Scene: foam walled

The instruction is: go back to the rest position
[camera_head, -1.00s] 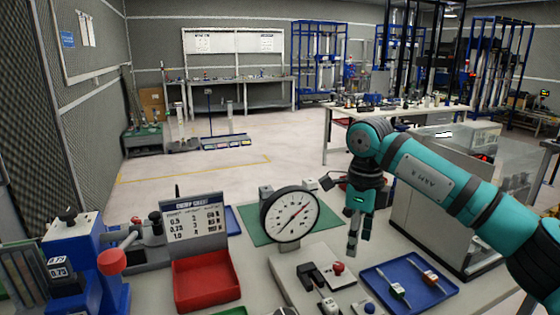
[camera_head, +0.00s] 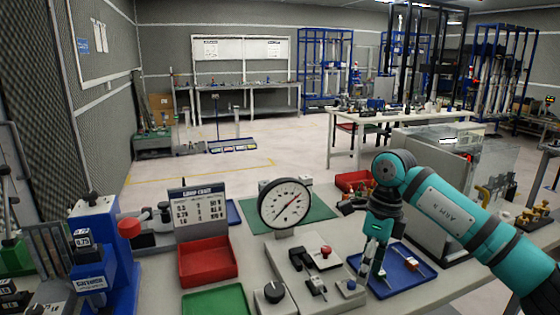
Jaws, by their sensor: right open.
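My right gripper (camera_head: 372,262) hangs from the teal arm that comes in from the right. It points down beside the left edge of the blue tray (camera_head: 421,255) and covers part of that tray. Its jaws are open, and I see nothing between them. I cannot tell how high above the bench it is. My left gripper is out of view.
A round dial gauge (camera_head: 286,204) stands left of my right arm, behind a grey plate with a red knob (camera_head: 326,251). A red tray (camera_head: 207,262) and a blue machine (camera_head: 98,255) are further left. Open floor (camera_head: 240,180) lies beyond the bench.

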